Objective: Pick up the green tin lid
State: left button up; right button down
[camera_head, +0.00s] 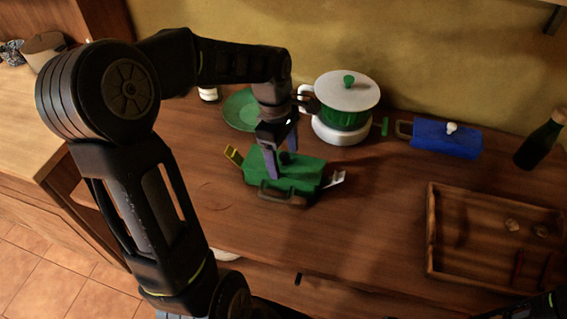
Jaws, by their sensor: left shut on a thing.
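The green tin (262,186) is a box on the wooden counter, with a dark handle on its front and a yellow and a white tab at its ends. Its green lid (308,172) is on top, with a dark knob (286,158) in the middle. My left gripper (281,158) reaches down from above, its purple fingers on either side of the knob and shut on it. Whether the lid is raised off the tin I cannot tell.
Behind stand a green pot with a white lid (350,93) and a green plate (240,110). To the right are a blue box (445,138), a dark bottle (541,140) and a wooden tray (434,235). The counter left of the tin is clear.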

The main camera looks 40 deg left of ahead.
aim_at(284, 156)
pick_arm(q)
jog(key=shift+s+f, duration=0.1)
jog(key=shift+f, duration=0.05)
jog(key=shift+r, duration=0.3)
grip_shut()
notch_tip(284, 156, up, 10)
jog(key=shift+f+b, duration=0.2)
jog(key=shift+b, duration=0.2)
